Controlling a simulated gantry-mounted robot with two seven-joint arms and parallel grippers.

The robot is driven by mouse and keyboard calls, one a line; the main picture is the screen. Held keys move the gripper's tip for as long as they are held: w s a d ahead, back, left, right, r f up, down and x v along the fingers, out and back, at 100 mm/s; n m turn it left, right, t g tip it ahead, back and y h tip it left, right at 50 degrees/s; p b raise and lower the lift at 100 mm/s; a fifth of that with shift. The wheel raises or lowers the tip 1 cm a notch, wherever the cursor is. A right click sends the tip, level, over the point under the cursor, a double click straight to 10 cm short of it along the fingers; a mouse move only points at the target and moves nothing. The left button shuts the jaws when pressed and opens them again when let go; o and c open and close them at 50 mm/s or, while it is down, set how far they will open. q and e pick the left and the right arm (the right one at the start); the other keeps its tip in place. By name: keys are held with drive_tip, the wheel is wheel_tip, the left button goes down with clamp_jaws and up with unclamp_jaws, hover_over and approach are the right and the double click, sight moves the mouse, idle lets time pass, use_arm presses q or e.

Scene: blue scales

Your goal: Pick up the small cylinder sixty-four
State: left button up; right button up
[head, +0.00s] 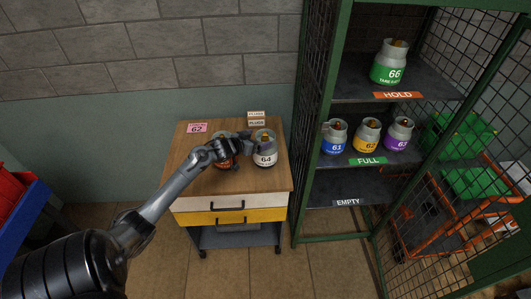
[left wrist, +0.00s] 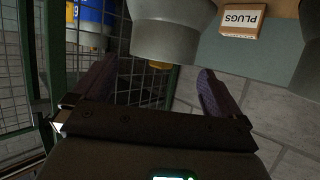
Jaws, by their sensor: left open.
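Small cylinder 64 (head: 264,157), grey with a white band, stands upright on the wooden top of a small cart (head: 200,180). My left gripper (head: 246,138) is open beside its upper part, on its left. In the left wrist view, which is turned over, the fingers of my left gripper (left wrist: 156,88) are spread with no object clamped between them. A grey cylinder top (left wrist: 172,32) with a brass valve lies just beyond the fingertips, probably that of 64. Contact cannot be told. My right gripper is not in view.
An orange-banded cylinder (head: 225,164) stands left of 64, partly hidden by my gripper. The green rack (head: 310,150) with cylinders 61, 62, 63 and 66 stands close right.

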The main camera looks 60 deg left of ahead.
sight(263, 137)
use_arm(q)
drive_tip(key=shift+b+x, duration=0.4)
drive_tip(key=shift+x, duration=2.8)
drive_tip(key=shift+s+a+f, duration=0.1)
drive_tip(key=shift+s+f, duration=0.05)
drive_tip(key=shift+f, duration=0.1)
drive_tip(key=shift+c, duration=0.2)
drive_tip(key=c, duration=1.7)
drive_tip(key=shift+r, duration=0.15)
